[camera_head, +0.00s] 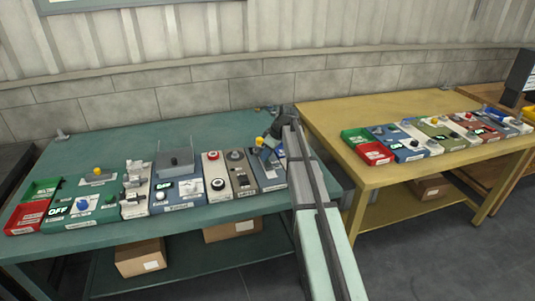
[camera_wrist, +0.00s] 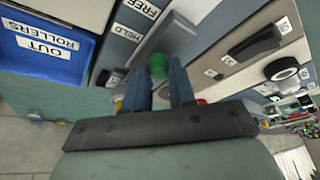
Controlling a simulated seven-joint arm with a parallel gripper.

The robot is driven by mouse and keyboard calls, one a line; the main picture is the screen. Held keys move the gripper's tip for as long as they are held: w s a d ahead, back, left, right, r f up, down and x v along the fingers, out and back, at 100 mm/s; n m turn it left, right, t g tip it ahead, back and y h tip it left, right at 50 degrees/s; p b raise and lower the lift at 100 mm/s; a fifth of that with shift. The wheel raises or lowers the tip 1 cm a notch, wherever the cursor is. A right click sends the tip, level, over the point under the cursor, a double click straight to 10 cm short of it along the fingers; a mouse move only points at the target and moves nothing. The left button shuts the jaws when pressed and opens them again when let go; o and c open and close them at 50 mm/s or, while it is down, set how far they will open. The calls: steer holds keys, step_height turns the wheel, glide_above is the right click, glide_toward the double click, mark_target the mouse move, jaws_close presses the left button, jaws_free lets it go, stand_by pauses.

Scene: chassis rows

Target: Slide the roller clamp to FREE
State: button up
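The roller clamp shows in the wrist view as a green round knob (camera_wrist: 158,64) on a blue-grey panel. A grey bar (camera_wrist: 178,38) runs from beside it toward the top. White labels beside it read HELD (camera_wrist: 124,32) and, higher up, FREE (camera_wrist: 143,8). The knob is nearer the HELD label. My gripper (camera_wrist: 158,72) has its two fingers on either side of the knob, and the knob fills the narrow gap between them. In the head view my gripper (camera_head: 268,146) is low over the right part of the green table; the knob cannot be made out there.
A blue bin labelled OUT ROLLERS (camera_wrist: 50,42) lies left of the panel in the wrist view. A panel with a black switch (camera_wrist: 255,42) lies to the right. The green table (camera_head: 110,145) holds a row of control panels; a yellow table (camera_head: 320,115) with another row stands right.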

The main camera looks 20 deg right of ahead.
mark_target(266, 164)
jaws_close()
steer(key=shift+s, duration=1.8)
steer(key=o, duration=0.5)
jaws_free()
steer(key=shift+r, duration=0.1)
steer(key=v, duration=1.3)
steer(key=shift+d+r, duration=0.15)
steer(key=shift+r, duration=0.15)
